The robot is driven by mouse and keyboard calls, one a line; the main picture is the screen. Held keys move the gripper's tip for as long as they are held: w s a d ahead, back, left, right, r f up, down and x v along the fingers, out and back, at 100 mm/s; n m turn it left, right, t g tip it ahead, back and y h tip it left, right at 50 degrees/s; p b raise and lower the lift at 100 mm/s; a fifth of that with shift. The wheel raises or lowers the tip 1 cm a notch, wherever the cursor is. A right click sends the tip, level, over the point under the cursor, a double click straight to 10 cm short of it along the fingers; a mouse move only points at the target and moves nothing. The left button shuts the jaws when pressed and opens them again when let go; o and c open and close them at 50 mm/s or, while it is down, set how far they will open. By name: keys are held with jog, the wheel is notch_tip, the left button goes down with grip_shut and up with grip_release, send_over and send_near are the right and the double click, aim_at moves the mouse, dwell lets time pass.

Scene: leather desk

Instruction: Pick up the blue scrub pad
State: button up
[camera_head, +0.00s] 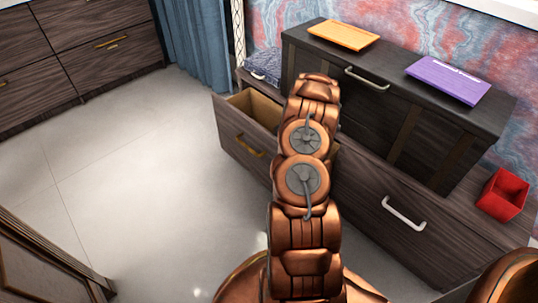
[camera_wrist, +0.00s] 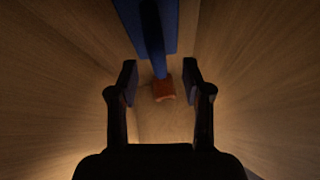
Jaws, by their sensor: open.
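In the wrist view, my gripper (camera_wrist: 159,80) is open inside a wooden drawer. A dark blue object (camera_wrist: 166,16), likely the blue scrub pad, shows at the top of the picture, beyond my fingertips. It has a flat part and a narrow darker part reaching down. A small orange-brown block (camera_wrist: 164,89) lies on the drawer floor between the lines of the fingers. Nothing appears to be held. In the head view my arm hides the gripper and most of the inside of the open drawer (camera_head: 237,142).
Wooden drawer walls (camera_wrist: 55,70) rise close on both sides of my gripper. On the dark cabinet lie an orange tray-like item (camera_head: 343,34) and a purple one (camera_head: 448,80). A red open box (camera_head: 503,194) stands at the right. The pale floor (camera_head: 130,190) at the left is clear.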

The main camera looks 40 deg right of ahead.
jog(key=shift+b+x, duration=0.4)
jog(key=shift+x, duration=1.55)
grip_shut()
jog(key=shift+d, duration=0.1)
